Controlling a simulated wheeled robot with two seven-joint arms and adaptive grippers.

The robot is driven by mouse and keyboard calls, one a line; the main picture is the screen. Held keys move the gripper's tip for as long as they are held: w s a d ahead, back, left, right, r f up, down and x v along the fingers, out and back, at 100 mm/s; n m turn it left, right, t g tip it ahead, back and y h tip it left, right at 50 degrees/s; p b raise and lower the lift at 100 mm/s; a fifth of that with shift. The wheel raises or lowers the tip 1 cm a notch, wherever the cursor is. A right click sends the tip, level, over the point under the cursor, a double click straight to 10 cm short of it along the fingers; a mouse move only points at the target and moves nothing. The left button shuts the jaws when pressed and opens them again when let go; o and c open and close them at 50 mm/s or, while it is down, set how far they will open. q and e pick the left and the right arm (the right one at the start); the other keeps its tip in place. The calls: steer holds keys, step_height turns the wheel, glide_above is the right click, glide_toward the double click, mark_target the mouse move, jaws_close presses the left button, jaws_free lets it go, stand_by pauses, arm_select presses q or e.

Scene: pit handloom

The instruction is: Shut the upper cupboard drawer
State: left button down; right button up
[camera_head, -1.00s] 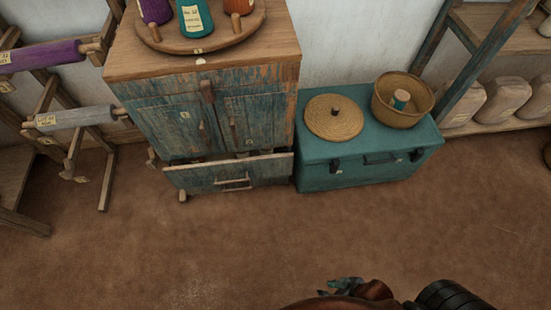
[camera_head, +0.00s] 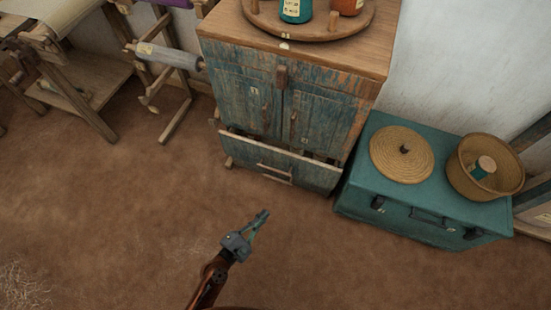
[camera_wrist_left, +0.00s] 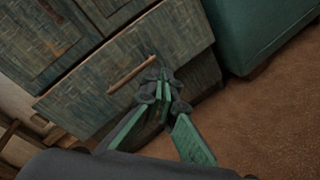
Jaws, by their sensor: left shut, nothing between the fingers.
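The wooden cupboard (camera_head: 290,100) has worn blue-green paint and two doors above a drawer. The drawer (camera_head: 315,176) at its bottom stands pulled out, with a dark gap behind its front's top edge. Its bar handle (camera_head: 274,172) is wooden; the handle also shows in the left wrist view (camera_wrist_left: 132,74). No second drawer is clearly seen. My left gripper (camera_head: 262,216) is shut and empty, in front of the drawer and apart from it in the head view. In the left wrist view its fingers (camera_wrist_left: 160,88) overlap the drawer front near the handle's right end. My right gripper is not in view.
A teal trunk (camera_head: 400,217) stands close to the cupboard's right, bearing a woven lid (camera_head: 402,154) and a basket (camera_head: 500,160). Wooden frames with a grey roller (camera_head: 168,55) stand at left. The brown floor before the cupboard is clear.

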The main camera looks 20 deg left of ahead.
arm_select(q)
steer(key=w+a+r+n+t+y, duration=0.35)
steer(key=w+n, duration=0.55)
steer(key=n, duration=0.3)
glide_toward(276, 153)
steer(key=shift+n+g+y, duration=0.3)
steer(key=shift+g+y, duration=0.15)
steer(key=w, duration=0.3)
steer(key=w+r, duration=0.1)
steer(key=w, duration=0.1)
steer(key=shift+w+d, duration=0.1)
steer(key=shift+d, duration=0.3)
steer(key=shift+w, duration=0.8)
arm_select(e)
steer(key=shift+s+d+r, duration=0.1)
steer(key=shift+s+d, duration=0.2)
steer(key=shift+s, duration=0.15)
